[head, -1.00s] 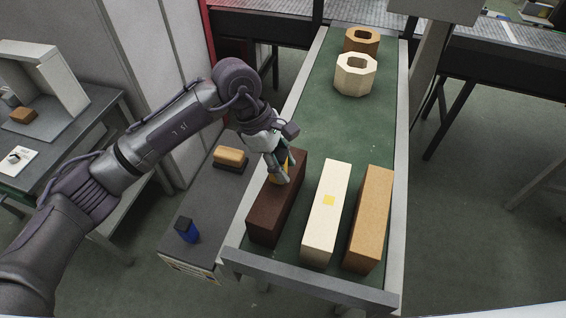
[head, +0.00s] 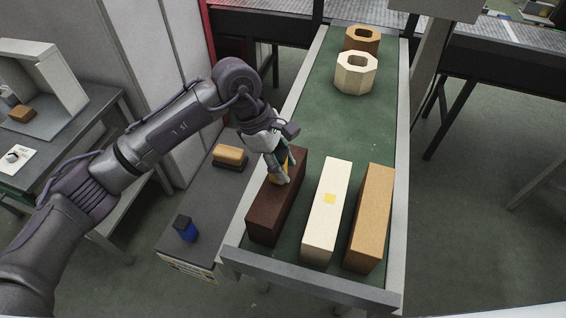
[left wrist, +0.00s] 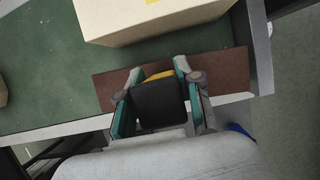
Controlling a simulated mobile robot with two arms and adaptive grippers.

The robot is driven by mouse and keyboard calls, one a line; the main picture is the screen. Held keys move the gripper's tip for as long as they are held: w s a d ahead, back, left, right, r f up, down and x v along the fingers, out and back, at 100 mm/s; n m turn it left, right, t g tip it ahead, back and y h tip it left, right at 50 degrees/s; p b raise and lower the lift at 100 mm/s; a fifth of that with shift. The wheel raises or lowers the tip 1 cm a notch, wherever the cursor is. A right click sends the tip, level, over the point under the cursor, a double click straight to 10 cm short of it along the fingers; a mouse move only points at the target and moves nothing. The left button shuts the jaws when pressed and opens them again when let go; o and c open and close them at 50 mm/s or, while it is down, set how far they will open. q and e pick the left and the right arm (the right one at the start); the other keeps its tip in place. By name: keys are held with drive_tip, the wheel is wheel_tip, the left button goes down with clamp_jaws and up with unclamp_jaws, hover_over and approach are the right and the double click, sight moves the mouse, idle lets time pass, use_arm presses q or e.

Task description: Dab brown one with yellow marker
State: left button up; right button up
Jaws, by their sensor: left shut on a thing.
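The brown brick (head: 268,209) is a long dark block lying at the near left of the green-topped belt. It also shows in the left wrist view (left wrist: 228,72), beneath the gripper. My left gripper (head: 280,178) is shut on the yellow marker (head: 285,170), over the top of the brown brick. In the left wrist view the gripper (left wrist: 160,84) holds the marker, whose dark end (left wrist: 160,106) faces the camera with a little yellow (left wrist: 159,75) beyond it. The marker's tip is hidden, so I cannot tell whether it touches the brick. My right gripper is not in view.
A cream brick (head: 321,226) with a yellow square on top and a tan brick (head: 369,220) lie to the right. Two hollow blocks, cream (head: 356,75) and brown (head: 362,40), stand farther back.

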sight(283, 155)
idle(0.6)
use_arm(q)
drive_tip(key=shift+s+f+b, duration=0.1)
drive_tip(key=shift+f+b, duration=0.1)
drive_tip(key=shift+b, duration=0.3)
idle(0.6)
idle(0.5)
drive_tip(key=shift+r+p, duration=0.3)
drive_tip(key=shift+r, duration=0.45)
drive_tip(key=shift+r+p, duration=0.85)
drive_tip(key=shift+r, duration=2.05)
